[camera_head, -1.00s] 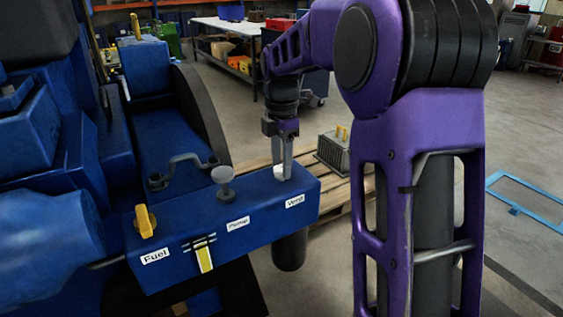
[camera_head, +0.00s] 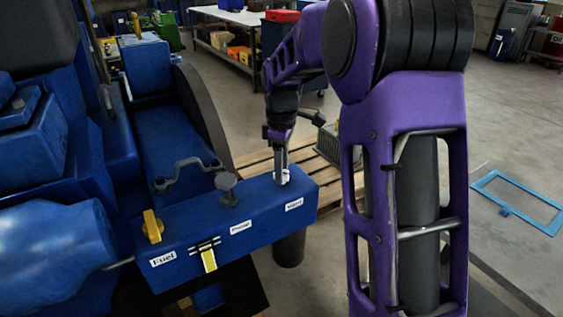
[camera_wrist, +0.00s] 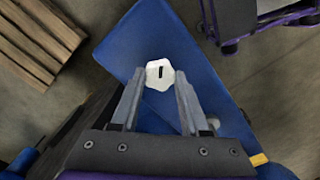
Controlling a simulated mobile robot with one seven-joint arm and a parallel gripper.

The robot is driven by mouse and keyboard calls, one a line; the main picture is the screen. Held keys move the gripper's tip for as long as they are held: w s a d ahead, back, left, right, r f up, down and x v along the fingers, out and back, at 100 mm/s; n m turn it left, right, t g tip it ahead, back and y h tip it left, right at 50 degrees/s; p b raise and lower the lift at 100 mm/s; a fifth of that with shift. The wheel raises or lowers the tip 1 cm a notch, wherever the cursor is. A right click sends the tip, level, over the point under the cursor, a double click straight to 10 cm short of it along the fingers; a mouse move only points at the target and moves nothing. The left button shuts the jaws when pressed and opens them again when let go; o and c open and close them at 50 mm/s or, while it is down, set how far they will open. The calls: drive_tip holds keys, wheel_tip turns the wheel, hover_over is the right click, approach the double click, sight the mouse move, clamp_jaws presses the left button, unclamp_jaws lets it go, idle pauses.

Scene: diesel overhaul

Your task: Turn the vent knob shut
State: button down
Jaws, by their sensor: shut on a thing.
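The white vent knob (camera_head: 285,178) sits on top of the blue block (camera_head: 262,205), above the label "Vent". In the wrist view, the knob (camera_wrist: 159,66) shows its lobed white top with a dark slot mark. My gripper (camera_head: 281,170) points straight down over it and is shut on it. In the wrist view, the fingers of my gripper (camera_wrist: 159,80) lie on either side of the knob. In the head view, the fingers hide part of the knob.
On the same block are a grey primer knob (camera_head: 227,188) and a yellow fuel handle (camera_head: 152,227). A bent grey handle (camera_head: 186,172) stands behind them. Blue engine parts fill the left. A wooden pallet (camera_head: 254,162) lies behind the block.

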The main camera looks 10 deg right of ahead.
drive_tip(key=m+p, duration=0.1)
drive_tip(key=m, duration=0.3)
drive_tip(key=shift+r+p, duration=0.1)
drive_tip(key=shift+p, duration=0.2)
drive_tip(key=m+p, duration=0.1)
drive_tip(key=m, duration=0.3)
drive_tip(key=shift+m, duration=0.3)
drive_tip(key=shift+c, duration=2)
unclamp_jaws()
wheel_tip(320, 180, up, 17)
drive_tip(key=shift+r+p, duration=0.15)
drive_tip(key=shift+p, duration=0.2)
